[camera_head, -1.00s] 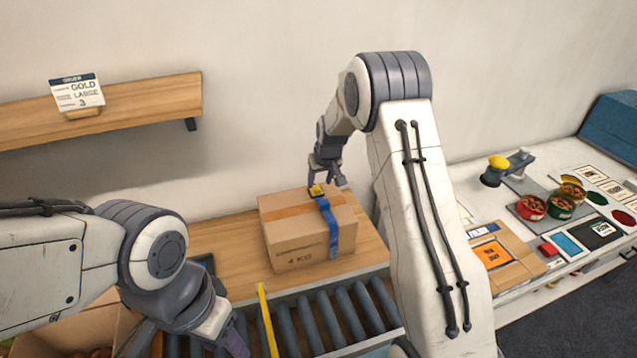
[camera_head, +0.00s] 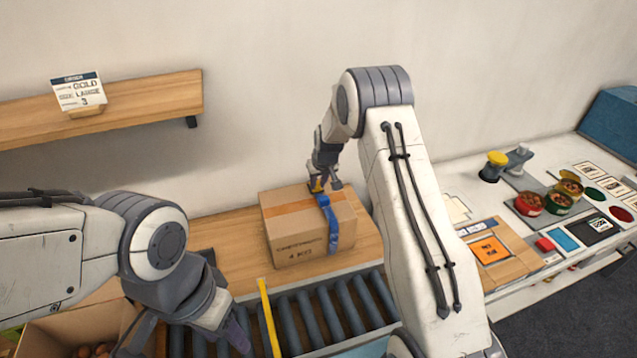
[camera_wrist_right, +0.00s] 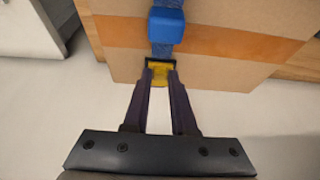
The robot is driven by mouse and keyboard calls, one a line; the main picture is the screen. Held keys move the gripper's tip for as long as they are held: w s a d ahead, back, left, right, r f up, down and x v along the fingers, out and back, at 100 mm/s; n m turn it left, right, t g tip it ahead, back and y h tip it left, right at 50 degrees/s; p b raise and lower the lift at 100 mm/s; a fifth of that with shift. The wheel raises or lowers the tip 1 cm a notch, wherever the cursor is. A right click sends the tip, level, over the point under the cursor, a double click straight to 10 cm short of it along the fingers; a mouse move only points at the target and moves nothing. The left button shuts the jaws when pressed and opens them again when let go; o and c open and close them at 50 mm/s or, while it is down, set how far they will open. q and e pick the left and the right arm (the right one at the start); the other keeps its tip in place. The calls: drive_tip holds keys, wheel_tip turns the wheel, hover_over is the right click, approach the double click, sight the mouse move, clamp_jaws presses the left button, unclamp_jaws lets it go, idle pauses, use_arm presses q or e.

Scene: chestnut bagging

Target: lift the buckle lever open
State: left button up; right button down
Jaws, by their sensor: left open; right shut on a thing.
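A cardboard box (camera_head: 286,240) with orange tape and a blue strap (camera_head: 332,232) stands on the wooden bench. In the right wrist view, the strap passes through a blue block (camera_wrist_right: 166,26) and meets a dark buckle with a yellow lever (camera_wrist_right: 159,73). My right gripper (camera_head: 320,187) is at the box's top, its fingers (camera_wrist_right: 160,78) closed on the yellow lever. The lever's exact angle is hard to tell. My left gripper (camera_head: 238,338) is open and empty in front of the roller conveyor, apart from the box.
A roller conveyor (camera_head: 330,308) with a yellow bar (camera_head: 268,318) lies in front of the box. An open carton (camera_head: 50,335) is at lower left. A shelf (camera_head: 150,98) with an order card (camera_head: 80,92) is on the wall. Bowls (camera_head: 530,203) stand on the right counter.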

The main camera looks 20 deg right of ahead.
drive_tip(key=shift+w+r+g+p, duration=0.25)
drive_tip(key=shift+r+g+p, duration=0.15)
drive_tip(key=shift+p, duration=0.4)
drive_tip(key=shift+w+g+p, duration=0.15)
drive_tip(key=shift+g+p, duration=0.15)
drive_tip(key=shift+w+r+g, duration=0.15)
drive_tip(key=shift+w+g, duration=0.25)
drive_tip(key=shift+g, duration=0.5)
drive_tip(key=shift+w+r+g, duration=0.1)
drive_tip(key=shift+g, duration=0.2)
drive_tip(key=shift+r, duration=0.1)
drive_tip(key=c, duration=0.7)
unclamp_jaws()
